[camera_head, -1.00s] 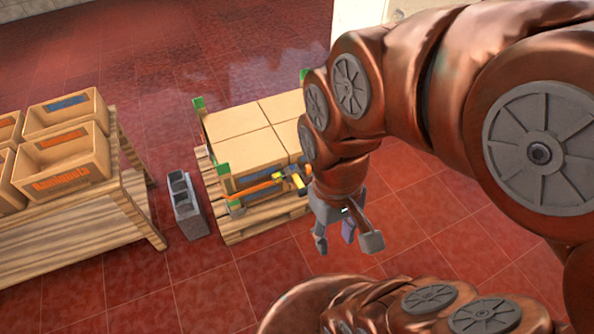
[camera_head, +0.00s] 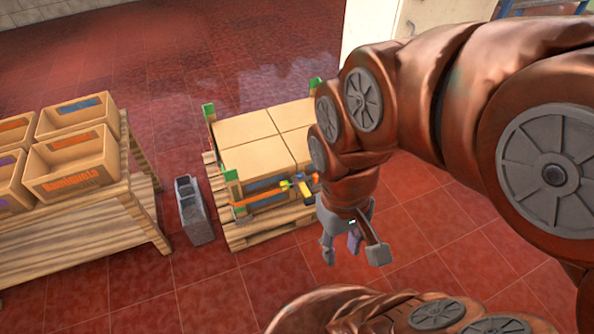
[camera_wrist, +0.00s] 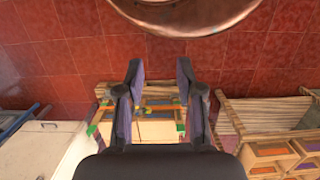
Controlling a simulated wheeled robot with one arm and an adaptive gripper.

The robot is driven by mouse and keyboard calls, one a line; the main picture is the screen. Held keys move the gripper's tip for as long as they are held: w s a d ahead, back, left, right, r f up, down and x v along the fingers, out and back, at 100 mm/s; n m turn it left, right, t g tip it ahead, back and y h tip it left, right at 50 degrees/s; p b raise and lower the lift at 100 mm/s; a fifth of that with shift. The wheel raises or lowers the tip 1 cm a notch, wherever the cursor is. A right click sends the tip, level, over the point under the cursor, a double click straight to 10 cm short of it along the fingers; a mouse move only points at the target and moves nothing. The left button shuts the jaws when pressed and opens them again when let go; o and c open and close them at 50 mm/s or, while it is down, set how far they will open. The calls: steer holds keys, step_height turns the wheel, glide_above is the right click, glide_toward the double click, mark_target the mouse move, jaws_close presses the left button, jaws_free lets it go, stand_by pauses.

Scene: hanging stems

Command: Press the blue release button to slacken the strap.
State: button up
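A stack of cardboard boxes (camera_head: 262,138) stands on a wooden pallet (camera_head: 262,230), with green corner guards. An orange strap (camera_head: 258,200) runs around its near side. On the strap is a buckle with a yellow part (camera_head: 285,185) and a small dark-blue part (camera_head: 304,190); it is too small to tell for certain which part is the button. My gripper (camera_head: 353,252) hangs to the right of and nearer than the buckle, empty and apart from it. In the wrist view, my gripper's (camera_wrist: 160,75) fingers stand spread, with the strapped boxes (camera_wrist: 155,130) beyond them.
A wooden table (camera_head: 100,250) with open cardboard crates (camera_head: 75,165) is at the left. A pale cabinet (camera_head: 375,22) is at the back. Red tiled floor in front of the pallet is clear.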

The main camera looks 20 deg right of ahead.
jaws_close()
stand_by(1.3)
